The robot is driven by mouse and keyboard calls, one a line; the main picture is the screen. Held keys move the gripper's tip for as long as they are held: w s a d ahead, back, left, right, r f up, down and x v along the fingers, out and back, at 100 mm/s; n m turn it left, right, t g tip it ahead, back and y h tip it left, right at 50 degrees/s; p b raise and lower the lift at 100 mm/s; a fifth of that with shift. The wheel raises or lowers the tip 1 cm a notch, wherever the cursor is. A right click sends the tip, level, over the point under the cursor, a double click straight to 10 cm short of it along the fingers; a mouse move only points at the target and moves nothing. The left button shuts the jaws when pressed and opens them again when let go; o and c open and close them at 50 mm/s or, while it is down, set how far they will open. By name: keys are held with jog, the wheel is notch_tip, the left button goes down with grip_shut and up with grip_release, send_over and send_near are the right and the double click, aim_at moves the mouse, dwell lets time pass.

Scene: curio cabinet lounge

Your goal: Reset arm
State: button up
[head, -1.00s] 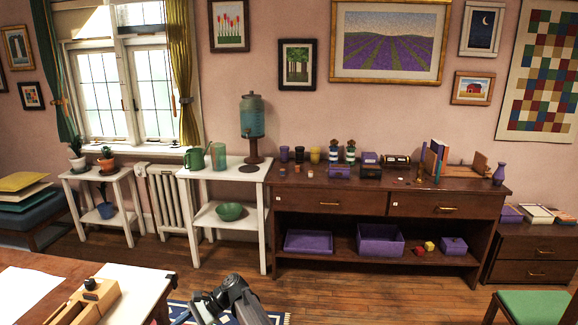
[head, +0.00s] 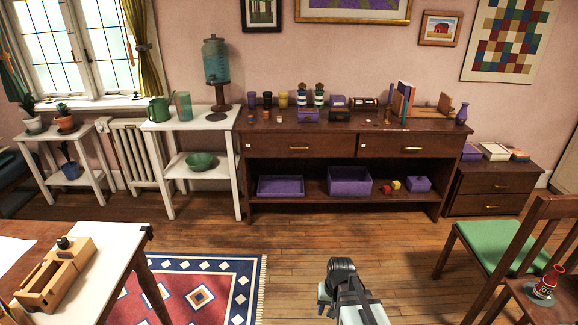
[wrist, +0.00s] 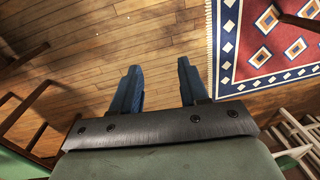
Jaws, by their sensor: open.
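My gripper (wrist: 160,88) shows in the wrist view with its two blue fingers spread apart and nothing between them. It points down over the bare wooden floor (wrist: 60,45), beside the patterned rug (wrist: 228,48). In the head view my arm shows at the bottom, right of the middle, in front of the dark wooden cabinet and well apart from it. The fingertips cannot be made out there.
A dark cabinet (head: 340,200) with purple boxes stands against the wall. A white-topped table (head: 115,250) holds a wooden caddy (head: 58,275) at left. Floor between is clear.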

jog(key=s+d+h, duration=0.1)
jog(key=s+d, duration=0.1)
jog(key=d, duration=0.2)
jog(key=s+f+g, duration=0.3)
jog(key=s+f, duration=0.7)
jog(key=s, duration=0.5)
jog(key=s+f+g, duration=0.3)
jog(key=s+f, duration=0.7)
jog(key=s, duration=0.4)
jog(key=shift+s+f+n+g, duration=0.25)
jog(key=shift+s+n+g, duration=0.05)
jog(key=shift+s+g, duration=0.1)
